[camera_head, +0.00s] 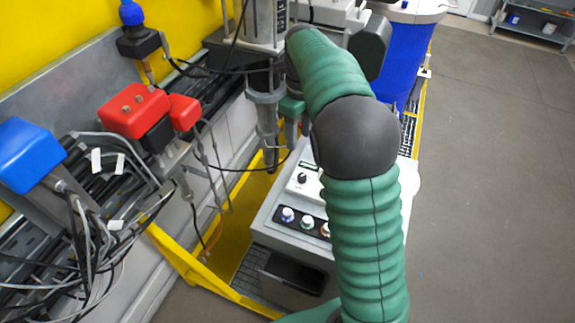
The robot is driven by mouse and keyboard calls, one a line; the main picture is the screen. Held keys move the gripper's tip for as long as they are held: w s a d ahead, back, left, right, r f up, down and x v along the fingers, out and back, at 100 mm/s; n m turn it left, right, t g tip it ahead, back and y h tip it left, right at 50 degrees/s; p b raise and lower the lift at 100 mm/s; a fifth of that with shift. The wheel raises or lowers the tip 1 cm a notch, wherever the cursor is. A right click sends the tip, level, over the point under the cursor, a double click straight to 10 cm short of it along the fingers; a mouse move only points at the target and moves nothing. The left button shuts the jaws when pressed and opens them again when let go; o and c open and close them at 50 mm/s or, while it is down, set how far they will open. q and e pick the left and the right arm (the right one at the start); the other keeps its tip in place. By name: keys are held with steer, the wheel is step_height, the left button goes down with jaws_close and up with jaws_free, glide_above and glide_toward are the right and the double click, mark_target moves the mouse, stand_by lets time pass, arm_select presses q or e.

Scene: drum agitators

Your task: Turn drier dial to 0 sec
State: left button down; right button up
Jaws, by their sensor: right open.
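A grey control box (292,243) stands below my right arm, which covers its right part. On its top is a white unit (305,190) with a small display and a black dial (302,178). I cannot read the markings, so I cannot tell for sure that this is the drier dial. A black strip in front of it carries several round knobs (288,214). My right gripper (297,131) is open, pointing down above and behind the box, apart from the dial. It is partly hidden by my arm. My left gripper is not in view.
A grey agitator shaft (267,125) hangs just left of my right gripper. Red boxes (135,110) and a blue box (28,155) with loose cables line the left wall. A blue drum (405,55) stands behind. Yellow rails (185,262) edge the platform. The floor at right is clear.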

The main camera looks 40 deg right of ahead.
mark_target(301, 175)
steer(key=f, duration=0.5)
steer(key=f+p, duration=0.1)
steer(key=f, duration=0.4)
steer(key=s+f, duration=0.1)
steer(key=f, duration=0.4)
steer(key=shift+p, duration=0.4)
steer(key=shift+s+f, duration=0.15)
steer(key=shift+f, duration=0.05)
steer(key=shift+s+d, duration=0.1)
steer(key=shift+s, duration=0.05)
steer(key=shift+s+d+f, duration=0.1)
steer(key=shift+d, duration=0.15)
steer(key=shift+d+f, duration=0.1)
steer(key=shift+d, duration=0.1)
steer(key=shift+w+d+f, duration=0.1)
steer(key=shift+w+d, duration=0.05)
steer(key=shift+w, duration=0.05)
steer(key=shift+c, duration=1)
steer(key=shift+w, duration=0.1)
steer(key=shift+c, duration=1.1)
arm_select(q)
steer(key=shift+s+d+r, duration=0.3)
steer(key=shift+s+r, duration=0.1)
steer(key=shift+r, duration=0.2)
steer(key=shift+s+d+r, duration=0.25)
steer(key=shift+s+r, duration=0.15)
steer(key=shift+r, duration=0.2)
arm_select(e)
steer(key=shift+a, duration=0.3)
jaws_close()
